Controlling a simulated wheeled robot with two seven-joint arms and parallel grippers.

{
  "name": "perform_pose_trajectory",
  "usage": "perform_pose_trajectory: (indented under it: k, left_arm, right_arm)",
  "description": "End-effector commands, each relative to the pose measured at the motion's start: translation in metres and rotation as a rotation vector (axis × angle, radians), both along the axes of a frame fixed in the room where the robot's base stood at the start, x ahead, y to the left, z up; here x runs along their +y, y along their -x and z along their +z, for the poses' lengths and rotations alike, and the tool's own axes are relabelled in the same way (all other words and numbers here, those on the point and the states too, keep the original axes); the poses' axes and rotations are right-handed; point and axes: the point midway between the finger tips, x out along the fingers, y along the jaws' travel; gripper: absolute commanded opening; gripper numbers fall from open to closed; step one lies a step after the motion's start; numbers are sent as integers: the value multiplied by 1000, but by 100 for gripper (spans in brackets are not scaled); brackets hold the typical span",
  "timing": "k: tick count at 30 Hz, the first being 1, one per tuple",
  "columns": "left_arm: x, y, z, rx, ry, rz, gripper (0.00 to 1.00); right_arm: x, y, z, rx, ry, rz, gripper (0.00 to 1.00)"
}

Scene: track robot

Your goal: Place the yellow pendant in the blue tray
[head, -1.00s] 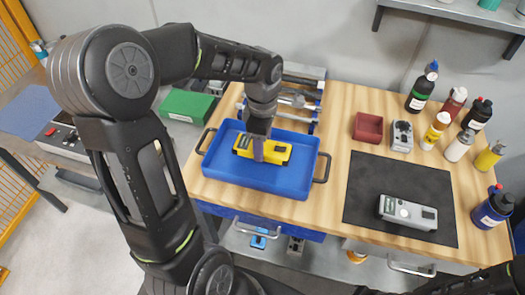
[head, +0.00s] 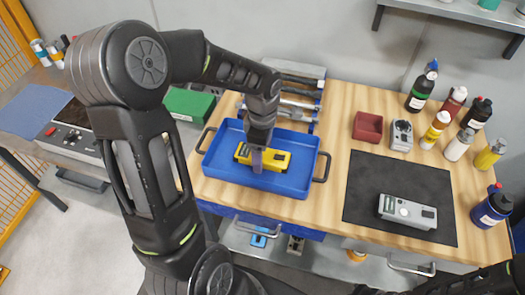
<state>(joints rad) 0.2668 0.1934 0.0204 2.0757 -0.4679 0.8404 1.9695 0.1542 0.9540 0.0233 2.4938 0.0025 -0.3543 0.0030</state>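The yellow pendant (head: 279,160) is in the blue tray (head: 308,168), within its walls near the middle. Whether it touches the tray floor is hard to tell. My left gripper (head: 257,161) comes down from above and is shut on the pendant around its middle. One finger shows in front of the pendant, and the far finger is hidden. My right gripper is out of view; only a dark part of my arm shows at the lower right corner.
A grey device (head: 408,211) lies on a dark mat (head: 370,185) to the right. A metal rack (head: 300,95) stands behind the tray. A green box (head: 190,104) is at the left.

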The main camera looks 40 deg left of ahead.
Motion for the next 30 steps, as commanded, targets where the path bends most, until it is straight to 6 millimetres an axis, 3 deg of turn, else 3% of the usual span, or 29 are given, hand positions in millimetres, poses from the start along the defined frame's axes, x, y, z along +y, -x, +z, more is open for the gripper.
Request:
perform_pose_trajectory:
  k: [8, 13, 24, 30]
  left_arm:
    - [0, 0, 2, 0, 0, 0, 74]
    - [0, -1, 14, -3, -1, 1, 74]
    - [0, -1, 86, -6, -1, 1, 74]
    - [0, -1, 116, -3, -1, 0, 74]
  right_arm:
    - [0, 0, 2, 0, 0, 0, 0]
    - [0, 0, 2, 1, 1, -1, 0]
    - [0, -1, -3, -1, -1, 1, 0]
    - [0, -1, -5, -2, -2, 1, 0]
